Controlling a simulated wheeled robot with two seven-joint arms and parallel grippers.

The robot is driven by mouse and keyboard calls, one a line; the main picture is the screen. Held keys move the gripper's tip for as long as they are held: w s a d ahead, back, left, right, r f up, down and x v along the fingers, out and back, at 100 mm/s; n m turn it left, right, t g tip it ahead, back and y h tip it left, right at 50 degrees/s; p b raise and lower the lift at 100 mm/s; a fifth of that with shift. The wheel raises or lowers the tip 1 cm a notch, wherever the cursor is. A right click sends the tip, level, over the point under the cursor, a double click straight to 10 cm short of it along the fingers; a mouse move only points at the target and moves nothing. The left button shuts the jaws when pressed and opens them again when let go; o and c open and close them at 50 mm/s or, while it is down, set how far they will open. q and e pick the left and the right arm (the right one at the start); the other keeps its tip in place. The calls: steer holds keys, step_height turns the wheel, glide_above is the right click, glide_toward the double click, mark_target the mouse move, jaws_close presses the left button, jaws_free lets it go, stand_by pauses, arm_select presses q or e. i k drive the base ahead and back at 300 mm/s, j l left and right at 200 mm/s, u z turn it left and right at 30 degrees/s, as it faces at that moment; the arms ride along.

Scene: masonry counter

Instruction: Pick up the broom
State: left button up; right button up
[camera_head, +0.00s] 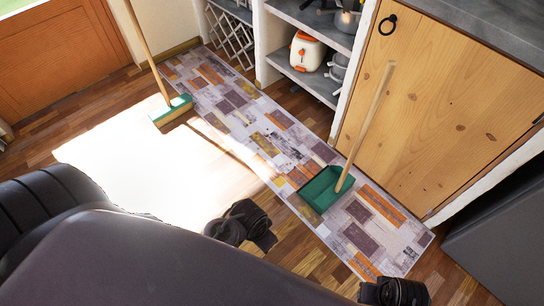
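The broom (174,110) stands upright at the upper left, with a green and tan head on the floor at the rug's left edge. Its long wooden handle (147,48) leans up and left, past the top of the picture. Black parts of my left gripper (254,228) show at the lower middle, well apart from the broom. Black parts of my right gripper (395,292) show at the bottom edge, farther from the broom. Neither gripper's fingertips show clearly, and I see nothing held in either.
A green dustpan (322,190) with an upright wooden handle stands on the patterned rug (247,120). Sunlit floor (140,170) lies clear left of the rug.

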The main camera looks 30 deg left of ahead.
mark_target(173, 109)
steer(key=u, duration=1.8)
